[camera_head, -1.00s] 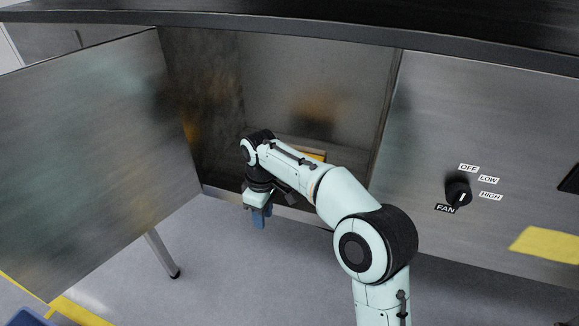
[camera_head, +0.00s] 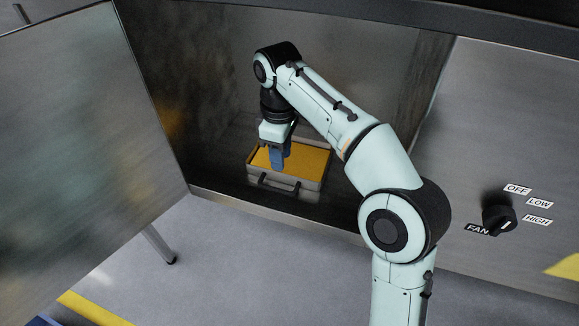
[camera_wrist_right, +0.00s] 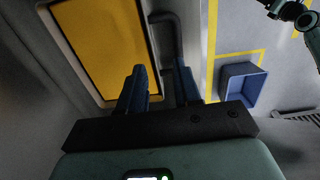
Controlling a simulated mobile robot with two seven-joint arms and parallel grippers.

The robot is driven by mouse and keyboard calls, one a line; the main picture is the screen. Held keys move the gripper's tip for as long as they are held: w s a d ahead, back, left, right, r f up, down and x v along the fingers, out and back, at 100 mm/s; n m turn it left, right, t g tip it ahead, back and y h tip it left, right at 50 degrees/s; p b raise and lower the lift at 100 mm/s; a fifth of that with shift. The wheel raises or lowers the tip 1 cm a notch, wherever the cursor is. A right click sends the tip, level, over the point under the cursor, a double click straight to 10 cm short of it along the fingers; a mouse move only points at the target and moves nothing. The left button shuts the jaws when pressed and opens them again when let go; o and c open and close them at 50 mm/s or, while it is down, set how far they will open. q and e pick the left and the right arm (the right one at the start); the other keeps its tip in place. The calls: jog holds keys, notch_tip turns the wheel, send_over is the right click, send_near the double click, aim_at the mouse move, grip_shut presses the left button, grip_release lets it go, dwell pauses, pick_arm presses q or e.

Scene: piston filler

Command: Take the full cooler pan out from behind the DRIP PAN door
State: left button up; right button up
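The cooler pan (camera_head: 320,183) is a grey tray full of yellow-orange content. It sits inside the open compartment with its dark bar handle (camera_head: 277,186) facing out. My right gripper (camera_head: 280,158) points down in front of and over the pan, hiding part of it. The pan (camera_wrist_right: 97,40) is at upper left there, with the handle (camera_wrist_right: 166,45) just beyond the finger gap. The door (camera_head: 90,130) stands swung open at left. My left gripper is not in view.
A raised sill (camera_head: 230,203) runs along the compartment's front. The FAN knob (camera_head: 498,215) is on the panel at right. A blue bin (camera_wrist_right: 243,85) stands on the floor beside yellow lines. The floor before the opening looks clear.

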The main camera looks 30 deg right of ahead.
aim_at(288, 165)
jog(key=shift+f, duration=0.9)
jog(key=shift+w+d+f+b, duration=0.1)
jog(key=shift+w+f+b, duration=0.1)
jog(key=shift+f, duration=0.25)
jog(key=shift+w+f+b, duration=0.1)
jog(key=shift+f+b, duration=0.05)
jog(key=shift+f, duration=0.3)
jog(key=f, duration=0.2)
jog(key=f+b, duration=0.1)
jog(key=f, duration=0.1)
jog(key=shift+w+d+f, duration=0.15)
jog(key=shift+d+f, duration=0.05)
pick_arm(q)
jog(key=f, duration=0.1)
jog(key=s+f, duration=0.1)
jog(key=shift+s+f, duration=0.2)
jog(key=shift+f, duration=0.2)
pick_arm(e)
grip_shut()
jog(key=shift+r, duration=0.15)
